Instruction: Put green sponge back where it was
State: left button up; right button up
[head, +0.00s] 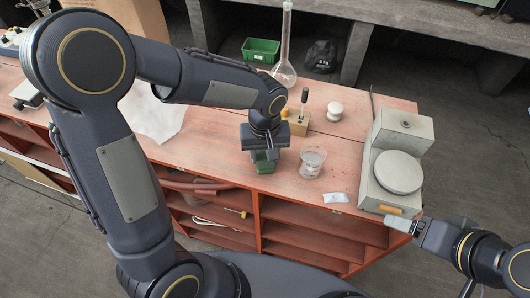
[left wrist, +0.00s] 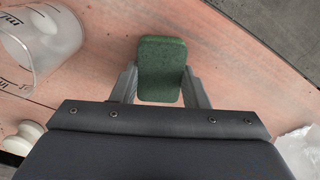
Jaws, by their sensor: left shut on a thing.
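The green sponge (left wrist: 161,68) is a dark green rounded block between the two fingers of my left gripper (left wrist: 160,88) in the left wrist view. In the head view my left gripper (head: 264,157) points down at the front part of the red-brown bench top, and the sponge (head: 263,167) shows just below it. The left gripper is shut on the sponge. I cannot tell whether the sponge touches the bench. My right gripper (head: 402,225) is at the lower right, beside the bench's front right corner; its fingers are too small to judge.
A glass beaker (head: 312,162) stands just right of the left gripper. Behind are a wooden block with a dark-handled tool (head: 299,122), a white knob-shaped piece (head: 335,110) and a tall flask (head: 285,70). A grey scale-like device (head: 398,172) stands right. A white packet (head: 336,197) lies near the front edge.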

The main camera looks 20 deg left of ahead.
aim_at(265, 157)
pick_arm(q)
jog(key=shift+f, duration=0.1)
jog(key=shift+f, duration=0.15)
jog(key=o, duration=0.9)
jog(key=shift+o, duration=0.2)
notch_tip(265, 157, up, 12)
jog(key=r, duration=0.1)
jog(key=s+a+m+t+h, duration=0.1)
jog(key=s+a, duration=0.3)
jog(key=s, duration=0.4)
jog(key=s+a+f+m+t+h, duration=0.1)
jog(key=s+a+t, duration=0.3)
jog(key=s, duration=0.4)
jog(key=shift+s+a+f+m+t+h, duration=0.15)
jog(key=shift+a+f+m+t+h, duration=0.15)
jog(key=shift+a+h, duration=0.45)
